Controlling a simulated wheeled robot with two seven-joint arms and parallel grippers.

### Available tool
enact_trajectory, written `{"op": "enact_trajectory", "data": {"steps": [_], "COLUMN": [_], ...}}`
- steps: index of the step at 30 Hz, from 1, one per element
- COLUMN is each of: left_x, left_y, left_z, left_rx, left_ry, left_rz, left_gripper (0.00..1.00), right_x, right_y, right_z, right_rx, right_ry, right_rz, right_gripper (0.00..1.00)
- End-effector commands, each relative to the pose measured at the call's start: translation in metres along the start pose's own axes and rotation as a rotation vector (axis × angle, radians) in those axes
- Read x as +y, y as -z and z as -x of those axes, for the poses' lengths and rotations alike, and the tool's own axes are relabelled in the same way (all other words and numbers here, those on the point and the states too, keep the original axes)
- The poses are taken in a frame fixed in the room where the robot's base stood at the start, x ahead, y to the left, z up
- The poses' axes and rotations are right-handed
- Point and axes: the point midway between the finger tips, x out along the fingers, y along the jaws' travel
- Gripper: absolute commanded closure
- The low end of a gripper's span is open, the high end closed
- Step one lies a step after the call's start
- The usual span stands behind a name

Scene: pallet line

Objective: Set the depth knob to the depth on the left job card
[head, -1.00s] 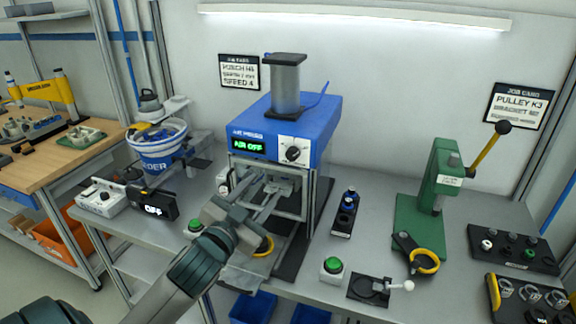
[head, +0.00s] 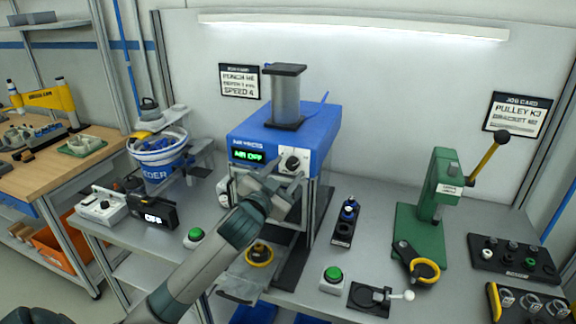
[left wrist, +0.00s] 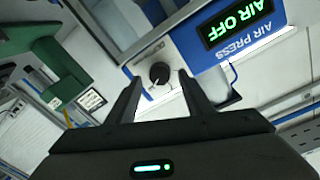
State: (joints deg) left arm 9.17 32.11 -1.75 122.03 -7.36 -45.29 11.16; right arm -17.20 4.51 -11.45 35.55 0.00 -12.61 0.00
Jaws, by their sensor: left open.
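The black depth knob (head: 292,162) sits on a white plate at the right of the blue air press front (head: 320,125). Its white pointer mark is too small to read as a number. The left job card (head: 238,80) hangs on the wall behind; it seems to read PUNCH H6 and SPEED 4, but its depth figure is too blurred to read. My left gripper (head: 291,181) is open just below and in front of the knob. In the left wrist view, the knob (left wrist: 160,73) shows between the open fingers, apart from them. My right gripper is not in view.
The press display (head: 248,156) reads AIR OFF in green. Green buttons (head: 333,274) stand on the bench. A green hand press (head: 436,200) with a raised lever stands at the right. A feeder bowl (head: 158,155) is at the left.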

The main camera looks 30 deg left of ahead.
Motion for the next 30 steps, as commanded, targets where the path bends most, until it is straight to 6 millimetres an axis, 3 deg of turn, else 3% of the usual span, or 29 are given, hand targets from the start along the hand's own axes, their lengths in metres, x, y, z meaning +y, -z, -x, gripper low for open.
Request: {"op": "enact_trajectory", "data": {"steps": [4,14,20,30], "left_x": [0.0,0.0005,0.0004,0.0003], "left_y": [0.0008,-0.0001,-0.0001,-0.0001], "left_z": [-0.0093,-0.0113,-0.0112,-0.0111], "left_rx": [0.001,0.001,0.001,0.002], "left_ry": [0.0,-0.001,-0.001,0.0], "left_rz": [0.0,0.0,0.0,0.023], "left_gripper": [0.53,0.53,0.94,0.94], "right_x": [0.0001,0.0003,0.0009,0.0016], "right_y": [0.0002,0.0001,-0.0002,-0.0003], "right_z": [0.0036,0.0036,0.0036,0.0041], "right_rx": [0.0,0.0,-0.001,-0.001], "right_ry": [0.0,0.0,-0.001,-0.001], "right_rz": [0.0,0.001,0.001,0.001], "right_gripper": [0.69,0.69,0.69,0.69]}}
